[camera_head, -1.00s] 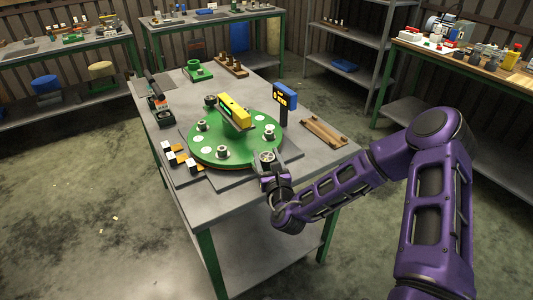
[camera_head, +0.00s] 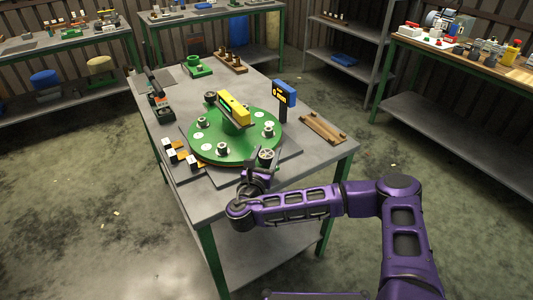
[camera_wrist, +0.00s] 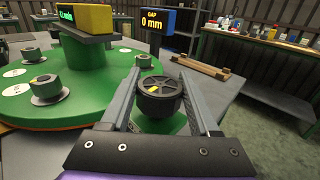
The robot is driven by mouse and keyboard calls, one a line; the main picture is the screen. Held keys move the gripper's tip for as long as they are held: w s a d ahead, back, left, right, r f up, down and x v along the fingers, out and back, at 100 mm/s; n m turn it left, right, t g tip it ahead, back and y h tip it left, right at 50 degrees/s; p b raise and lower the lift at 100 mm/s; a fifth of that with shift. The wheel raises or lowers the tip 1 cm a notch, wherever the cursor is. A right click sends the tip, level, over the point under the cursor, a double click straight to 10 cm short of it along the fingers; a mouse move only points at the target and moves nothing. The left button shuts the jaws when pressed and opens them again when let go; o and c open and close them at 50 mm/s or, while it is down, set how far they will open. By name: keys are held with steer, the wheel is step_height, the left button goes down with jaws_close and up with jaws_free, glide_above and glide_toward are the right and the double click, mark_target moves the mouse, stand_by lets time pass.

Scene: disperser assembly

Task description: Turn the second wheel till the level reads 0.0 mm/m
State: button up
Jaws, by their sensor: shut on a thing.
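A round green plate (camera_head: 206,150) lies on the table with several small wheels around its rim. The yellow level (camera_head: 235,106) sits on the hub at its middle. In the wrist view, its green reading (camera_wrist: 66,15) is partly cut off and I cannot read the value. My gripper (camera_head: 264,160) is at the plate's near right edge. In the wrist view its two fingers stand on either side of a dark spoked wheel (camera_wrist: 158,88) with a yellow mark, shut on it. Another wheel (camera_wrist: 47,88) stands to the left, apart from the fingers.
A blue display (camera_wrist: 158,19) reads "GAP 0 mm" just behind the plate. A wooden rack (camera_head: 323,129) lies on the table at right.

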steer(key=shift+m+g+h, duration=0.3)
steer(key=shift+m+h, duration=0.4)
steer(key=shift+h, duration=0.4)
steer(key=shift+m+h, duration=0.3)
steer(key=o, duration=1.4)
